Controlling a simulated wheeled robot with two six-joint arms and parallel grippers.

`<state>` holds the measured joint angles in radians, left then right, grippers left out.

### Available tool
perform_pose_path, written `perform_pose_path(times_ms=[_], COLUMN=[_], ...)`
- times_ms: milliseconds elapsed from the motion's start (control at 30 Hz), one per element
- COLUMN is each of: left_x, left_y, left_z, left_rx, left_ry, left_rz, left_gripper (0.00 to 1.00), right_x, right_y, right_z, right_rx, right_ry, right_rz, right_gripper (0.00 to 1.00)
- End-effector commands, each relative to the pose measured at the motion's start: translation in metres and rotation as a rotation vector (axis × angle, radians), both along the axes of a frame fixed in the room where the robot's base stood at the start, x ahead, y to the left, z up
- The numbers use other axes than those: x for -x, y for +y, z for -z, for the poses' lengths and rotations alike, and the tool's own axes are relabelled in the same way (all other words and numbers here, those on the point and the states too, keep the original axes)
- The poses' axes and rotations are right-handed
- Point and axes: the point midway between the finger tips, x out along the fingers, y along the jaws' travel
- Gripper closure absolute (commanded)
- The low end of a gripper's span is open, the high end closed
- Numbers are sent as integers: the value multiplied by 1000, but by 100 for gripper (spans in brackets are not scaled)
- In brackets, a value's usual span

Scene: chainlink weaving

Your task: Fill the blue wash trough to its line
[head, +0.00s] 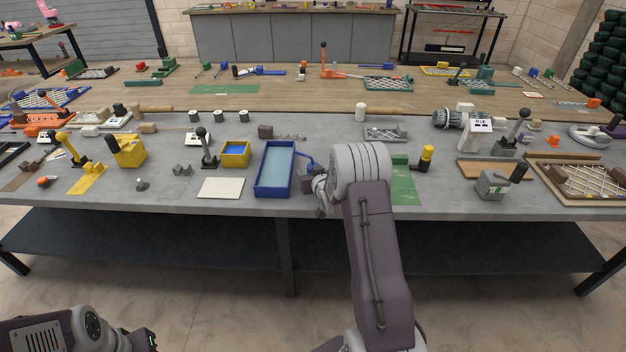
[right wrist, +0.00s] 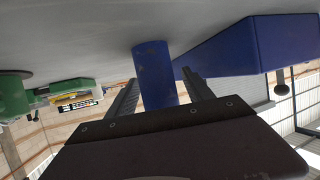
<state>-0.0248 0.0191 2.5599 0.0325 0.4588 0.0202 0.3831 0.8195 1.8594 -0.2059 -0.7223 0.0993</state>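The blue wash trough (head: 260,188) stands on the grey workbench near its front edge in the head view. Pale blue-grey shows inside it; I cannot make out a line or tell the water level. A small blue fitting (head: 307,160) stands at the trough's right side. My right gripper (head: 312,178) is beside it, partly hidden by my wrist. In the right wrist view a blue cylinder (right wrist: 153,70) stands between the two fingers, with a gap at the right finger. The trough's blue wall (right wrist: 255,48) is close by. Only part of my left arm shows, at the bottom left.
A yellow bin with blue inside (head: 235,160) and a pale flat plate (head: 221,188) lie left of the trough. A green board (head: 404,188) and a yellow-topped black handle (head: 425,158) are right of my arm.

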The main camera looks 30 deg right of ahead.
Motion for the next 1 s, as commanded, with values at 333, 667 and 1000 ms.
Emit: perform_pose_path(times_ms=[333,667,1000], left_x=[0,0,0], left_y=[0,0,0], left_z=[0,-2,-16], left_rx=[0,0,0], left_ry=[0,0,0], left_rz=[0,0,0], left_gripper=[64,64,64], right_x=[0,0,0], right_y=[0,0,0], right_z=[0,-20,-128], right_rx=[1,2,5], right_ry=[-1,-4,-7], right_rz=[0,-2,-1], right_gripper=[100,100,100])
